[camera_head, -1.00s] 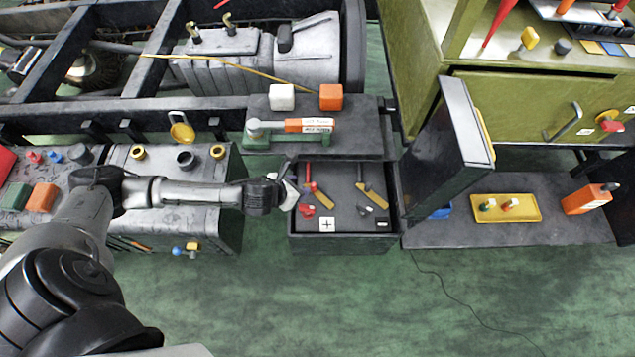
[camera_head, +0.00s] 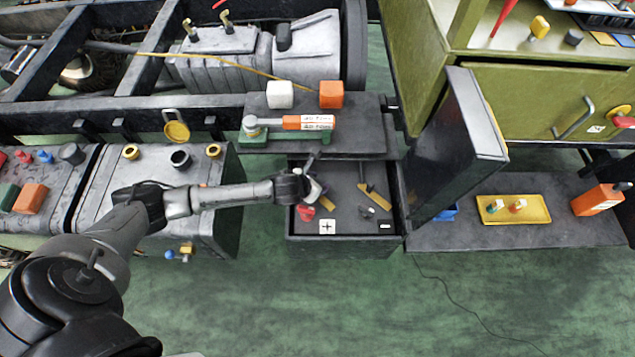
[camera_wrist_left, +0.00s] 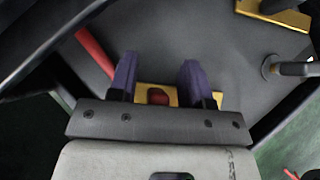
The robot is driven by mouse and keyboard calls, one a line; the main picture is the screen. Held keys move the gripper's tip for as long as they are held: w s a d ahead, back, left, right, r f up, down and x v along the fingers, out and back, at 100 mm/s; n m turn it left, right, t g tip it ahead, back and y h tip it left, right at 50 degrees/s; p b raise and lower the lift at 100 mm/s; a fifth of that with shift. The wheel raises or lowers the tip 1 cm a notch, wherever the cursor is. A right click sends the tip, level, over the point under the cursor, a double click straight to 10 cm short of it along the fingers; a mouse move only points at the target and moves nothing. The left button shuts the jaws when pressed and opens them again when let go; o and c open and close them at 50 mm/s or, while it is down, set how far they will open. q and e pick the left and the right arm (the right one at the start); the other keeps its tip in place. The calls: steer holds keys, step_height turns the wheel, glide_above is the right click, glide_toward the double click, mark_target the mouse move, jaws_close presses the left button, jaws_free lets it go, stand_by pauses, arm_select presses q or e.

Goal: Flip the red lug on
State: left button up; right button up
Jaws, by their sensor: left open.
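The open black box (camera_head: 345,240) holds a red part (camera_head: 306,213), which I take for the red lug, near its left side. A plus label (camera_head: 327,227) lies next to it. My left gripper (camera_head: 315,188) is over the left half of the box and hides part of what lies there. In the left wrist view the open gripper fingers (camera_wrist_left: 157,82) stand either side of a small red piece (camera_wrist_left: 158,96) on a gold plate (camera_wrist_left: 145,91). A red cable (camera_wrist_left: 95,52) runs beside the left finger. Contact cannot be told. My right gripper is not in view.
A second gold plate (camera_head: 376,197) with a dark lever sits at the box's right, near a minus label (camera_head: 386,224). An upright black lid (camera_head: 455,150) stands right of the box. A ledge with an orange-handled tool (camera_head: 305,122) lies behind. The green floor in front is clear.

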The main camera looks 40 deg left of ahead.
arm_select(q)
jaws_close()
stand_by(0.4)
steer(key=shift+s+r+m+p, duration=0.1)
steer(key=shift+r+m+p, duration=0.2)
steer(key=shift+p, duration=0.35)
steer(key=shift+f+m+h+p, duration=0.15)
steer(key=shift+m+h+p, duration=0.25)
steer(key=shift+h, duration=0.1)
steer(key=shift+s+d, duration=0.1)
steer(key=shift+f, duration=0.1)
